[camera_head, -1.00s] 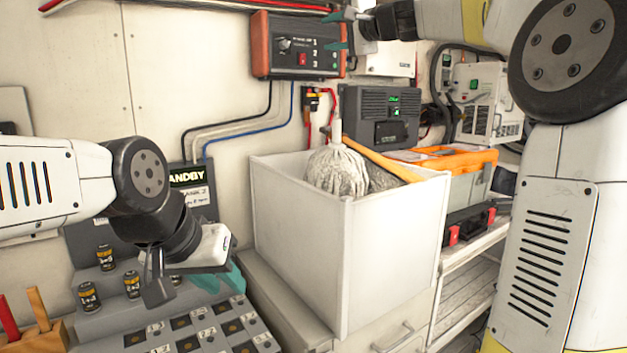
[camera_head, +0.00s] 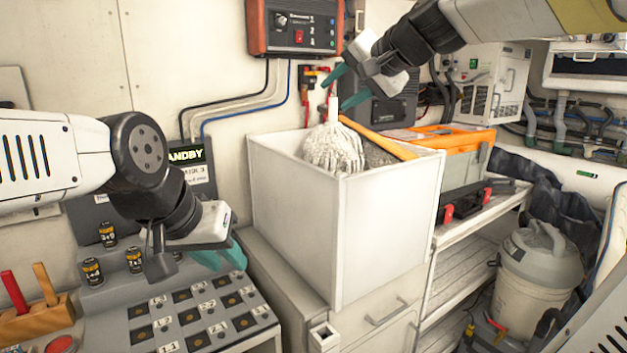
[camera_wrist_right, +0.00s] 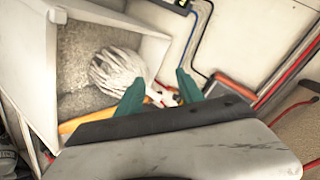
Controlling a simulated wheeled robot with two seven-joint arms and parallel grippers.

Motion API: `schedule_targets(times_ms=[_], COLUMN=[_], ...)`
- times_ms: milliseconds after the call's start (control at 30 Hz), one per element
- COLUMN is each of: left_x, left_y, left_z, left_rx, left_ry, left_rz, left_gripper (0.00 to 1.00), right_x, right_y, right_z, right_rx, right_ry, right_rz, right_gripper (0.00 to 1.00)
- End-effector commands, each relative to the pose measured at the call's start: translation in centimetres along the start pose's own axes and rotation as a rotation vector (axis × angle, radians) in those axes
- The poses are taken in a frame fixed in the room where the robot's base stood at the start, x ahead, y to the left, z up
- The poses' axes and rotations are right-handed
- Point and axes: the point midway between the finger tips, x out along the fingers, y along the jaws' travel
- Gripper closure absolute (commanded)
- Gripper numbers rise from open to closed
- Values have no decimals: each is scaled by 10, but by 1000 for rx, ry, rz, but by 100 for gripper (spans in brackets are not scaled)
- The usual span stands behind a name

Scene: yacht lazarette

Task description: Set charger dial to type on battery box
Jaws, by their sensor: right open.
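My right gripper (camera_head: 346,90) is open below and right of the charger, above the white bin. In the right wrist view its teal fingers (camera_wrist_right: 160,92) point towards the wall beside the mop. My left gripper (camera_head: 221,256) hangs over the cell tray; its opening is unclear.
A white bin (camera_head: 290,220) holds a mop (camera_head: 334,150). Labelled batteries (camera_head: 93,272) stand at left above a tray of numbered slots (camera_head: 193,318). An orange-lidded toolbox (camera_head: 460,165) and a vacuum (camera_head: 540,265) are at right. Cables run below the charger.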

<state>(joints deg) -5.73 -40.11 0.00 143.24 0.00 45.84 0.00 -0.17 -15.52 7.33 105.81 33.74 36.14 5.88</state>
Motion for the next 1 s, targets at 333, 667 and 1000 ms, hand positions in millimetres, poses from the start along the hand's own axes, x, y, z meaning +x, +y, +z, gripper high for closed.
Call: schedule_targets(times_ms=[333,667,1000], left_x=[0,0,0], left_y=[0,0,0], left_z=[0,0,0], left_rx=[0,0,0], left_ry=[0,0,0], left_rz=[0,0,0], left_gripper=[69,69,69], right_x=[-73,-98,-98], right_y=[168,227,227], right_z=[171,227,226], right_rx=[-348,-462,-460], right_ry=[-250,-354,-354], right_rz=[348,449,448], right_gripper=[56,56,64])
